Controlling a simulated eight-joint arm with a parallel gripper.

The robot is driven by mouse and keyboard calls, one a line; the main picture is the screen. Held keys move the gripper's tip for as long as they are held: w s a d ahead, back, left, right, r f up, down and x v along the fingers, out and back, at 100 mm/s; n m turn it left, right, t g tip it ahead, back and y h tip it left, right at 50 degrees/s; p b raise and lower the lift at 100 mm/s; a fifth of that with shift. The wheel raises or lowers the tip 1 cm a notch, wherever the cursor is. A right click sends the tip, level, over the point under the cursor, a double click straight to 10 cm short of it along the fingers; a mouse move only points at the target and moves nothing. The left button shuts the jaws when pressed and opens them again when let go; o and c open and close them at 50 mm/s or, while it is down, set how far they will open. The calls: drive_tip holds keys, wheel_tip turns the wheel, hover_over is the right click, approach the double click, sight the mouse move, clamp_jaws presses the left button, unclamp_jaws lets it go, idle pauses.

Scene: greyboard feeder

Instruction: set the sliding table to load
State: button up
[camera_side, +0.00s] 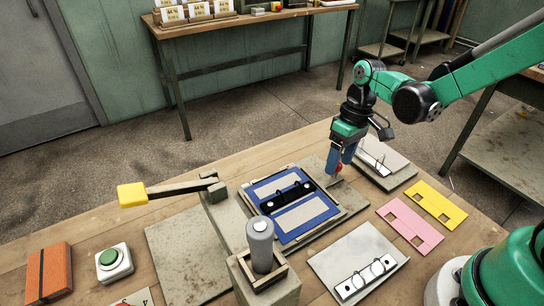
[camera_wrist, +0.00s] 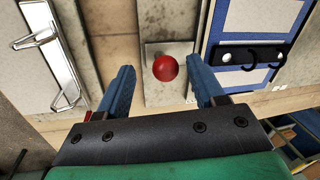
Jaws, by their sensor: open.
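The sliding table, as far as I can tell, is the flat grey plate (camera_side: 345,207) in the middle of the bench, under a blue cover (camera_side: 276,183) with greyboard panels and a black ring mechanism (camera_side: 287,199). A red ball knob (camera_side: 339,168) stands on a small plate by its far right edge. In the wrist view the red knob (camera_wrist: 165,68) lies between the fingers. My gripper (camera_side: 341,163) is open, pointing down at the knob, with a finger on each side and a visible gap to both. It also shows in the wrist view (camera_wrist: 162,74).
A green button (camera_side: 109,257) and orange notebook (camera_side: 49,273) lie farther left.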

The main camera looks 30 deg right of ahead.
drive_tip(key=r, duration=0.2)
drive_tip(key=d+r, duration=0.1)
drive_tip(key=r, duration=0.2)
drive_tip(key=shift+w+r, duration=0.1)
drive_tip(key=shift+r, duration=0.15)
drive_tip(key=s+a+r+m+t+h, duration=0.1)
drive_tip(key=s+r+m+t+h, duration=0.1)
drive_tip(key=s+r+t, duration=0.2)
drive_tip(key=shift+s+a+r+t, duration=0.35)
drive_tip(key=shift+s+t, duration=0.45)
drive_tip(key=shift+t, duration=1)
drive_tip(key=shift+f, duration=0.1)
